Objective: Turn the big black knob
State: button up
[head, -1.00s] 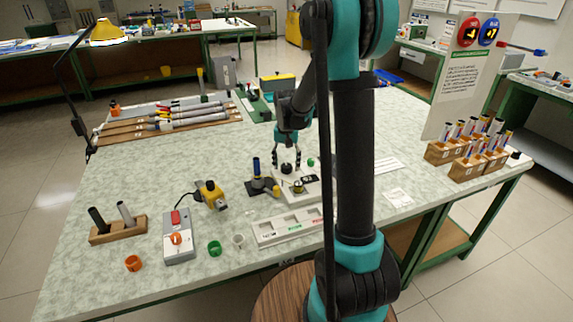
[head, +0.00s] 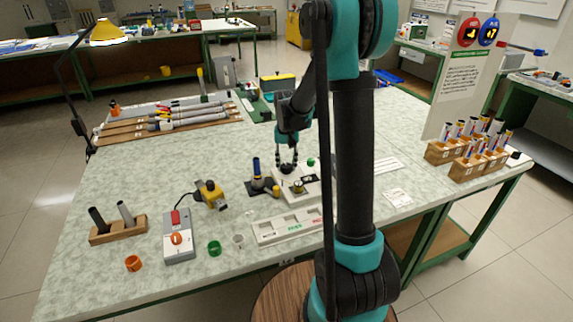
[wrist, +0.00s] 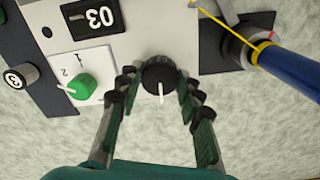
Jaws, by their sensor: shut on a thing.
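The big black knob (wrist: 158,77) is round with a white line pointing toward the bottom of the wrist view. It sits at the edge of a white panel (wrist: 165,35). My gripper (wrist: 160,84) has its fingers on both sides of the knob and is shut on it. In the head view my gripper (head: 287,163) is low over the white device (head: 305,193), and its fingers largely hide the knob. A smaller green knob (wrist: 82,87) with marks 1 and 2 is left of it in the wrist view. A counter (wrist: 97,17) reads 03 in the picture.
A blue-handled tool (wrist: 300,68) on a dark base stands close to the right in the wrist view. A yellow device (head: 210,194), a grey switch box (head: 179,236) and a labelled tray (head: 290,226) stand nearby. The table's front left is partly clear.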

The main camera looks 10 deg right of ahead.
aim_at(287, 166)
jog(key=shift+n, duration=1.3)
jog(key=o, duration=1.2)
jog(key=shift+c, duration=0.2)
notch_tip(287, 166, up, 12)
